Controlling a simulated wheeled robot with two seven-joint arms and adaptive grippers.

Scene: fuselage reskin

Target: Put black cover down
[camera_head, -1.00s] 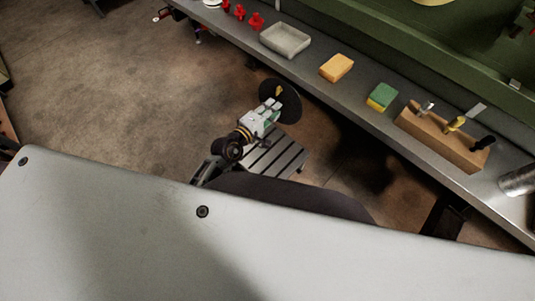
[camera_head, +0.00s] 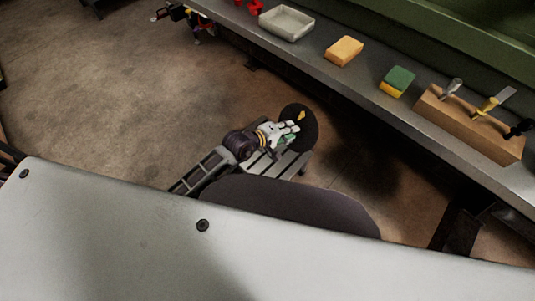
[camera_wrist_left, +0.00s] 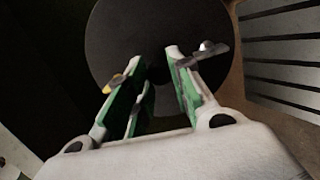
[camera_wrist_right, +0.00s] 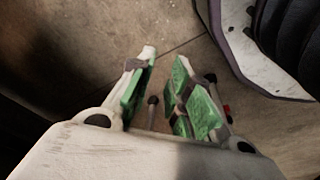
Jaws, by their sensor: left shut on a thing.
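The black cover, a round black disc (camera_head: 311,123), shows in the head view beyond my left gripper (camera_head: 291,130). It also fills the upper middle of the left wrist view (camera_wrist_left: 160,25). My left gripper (camera_wrist_left: 153,68) is shut on the cover near its middle; the exact grip spot is partly hidden by the fingers. The cover is held over the far edge of a slatted grey stand, apart from the bench. My right gripper (camera_wrist_right: 168,58) shows only in its own wrist view, open, with its fingers apart over the floor.
A metal bench (camera_head: 400,110) runs along the upper right. On it are a grey tray (camera_head: 287,23), an orange sponge (camera_head: 344,51), a green-yellow sponge (camera_head: 397,81) and a wooden block with tools (camera_head: 465,125). The slatted stand (camera_head: 262,165) is low. Floor at left is open.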

